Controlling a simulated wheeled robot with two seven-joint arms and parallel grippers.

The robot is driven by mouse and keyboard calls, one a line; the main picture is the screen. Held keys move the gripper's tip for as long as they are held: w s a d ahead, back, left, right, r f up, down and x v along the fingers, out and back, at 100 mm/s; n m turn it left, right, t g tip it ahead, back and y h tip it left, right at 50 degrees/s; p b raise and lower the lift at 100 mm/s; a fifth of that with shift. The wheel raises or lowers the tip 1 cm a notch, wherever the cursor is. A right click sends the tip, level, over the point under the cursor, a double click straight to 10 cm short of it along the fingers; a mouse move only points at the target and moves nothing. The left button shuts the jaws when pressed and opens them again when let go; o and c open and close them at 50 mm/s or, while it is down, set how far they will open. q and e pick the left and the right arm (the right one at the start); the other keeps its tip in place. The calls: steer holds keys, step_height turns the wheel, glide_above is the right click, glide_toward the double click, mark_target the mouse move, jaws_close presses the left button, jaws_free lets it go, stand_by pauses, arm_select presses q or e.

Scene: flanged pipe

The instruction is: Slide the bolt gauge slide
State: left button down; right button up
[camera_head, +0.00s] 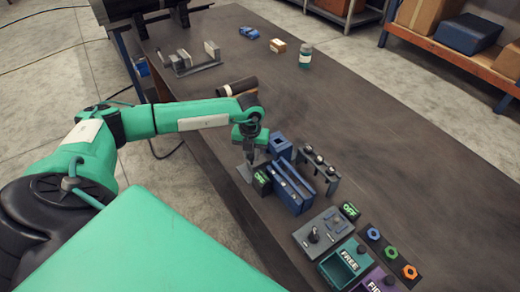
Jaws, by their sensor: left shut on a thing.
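A blue block with a slotted, light-lined top (290,189), which looks like the bolt gauge, stands near the table's left edge. A smaller blue part (280,147) stands just behind it. My left gripper (250,160) points down at the left of these blue parts. It is shut on a small part, which looks like the gauge's slide; the fingers largely hide it. A green-lettered sign (262,182) and a thin grey plate (244,173) sit close by the fingertips. My right gripper is not in view.
A grey rack with several black-topped pins (318,167) stands right of the gauge. A grey switch panel (322,233), a green bin (344,264), a purple bin (380,282) and a strip of coloured nuts (390,252) lie nearer. A dark cylinder (238,87) lies behind.

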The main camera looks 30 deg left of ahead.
arm_select(q)
steer(key=shift+s+a, duration=0.3)
steer(key=shift+s, duration=0.4)
steer(key=c, duration=1.5)
jaws_free()
steer(key=o, duration=0.3)
steer(key=shift+s+a, duration=0.1)
steer(key=shift+s, duration=0.05)
